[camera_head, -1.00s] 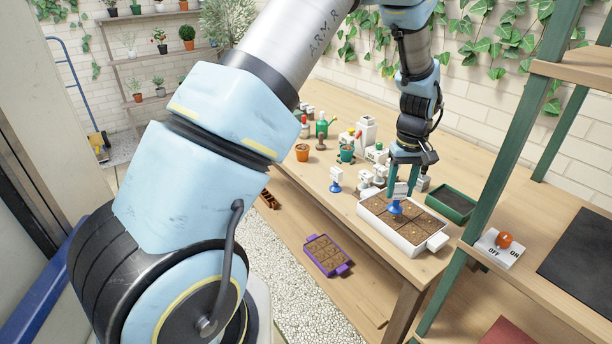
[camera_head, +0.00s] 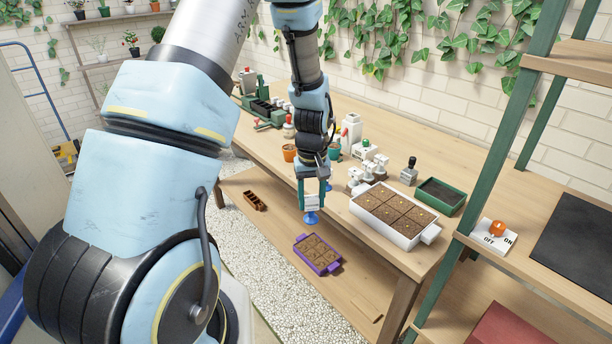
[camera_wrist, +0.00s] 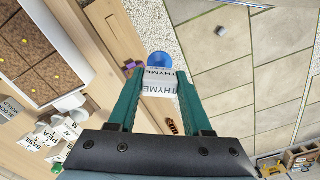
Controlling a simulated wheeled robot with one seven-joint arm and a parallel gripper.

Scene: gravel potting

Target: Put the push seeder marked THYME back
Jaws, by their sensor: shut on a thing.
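The THYME push seeder has a white block with THYME printed on it (camera_wrist: 158,84) and a round blue end (camera_head: 311,218). My gripper (camera_head: 313,190) is shut on its white block, and its green fingers flank the block in the wrist view (camera_wrist: 158,95). The seeder hangs blue end down near the table's front edge, left of the white seed tray (camera_head: 408,240). In the wrist view stone paving and pale gravel lie beyond it. The tray holds brown soil cells with yellow seeds in some. Several white labelled tools (camera_head: 358,178) stand behind the tray's left side.
A green tray (camera_head: 463,204) and a dark-handled tool (camera_head: 409,172) stand right on the wooden table (camera_head: 425,143). A terracotta pot (camera_head: 289,153) is left of my arm. A purple tray (camera_head: 336,268) sits on the lower shelf. A switch (camera_head: 492,238) is at the right.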

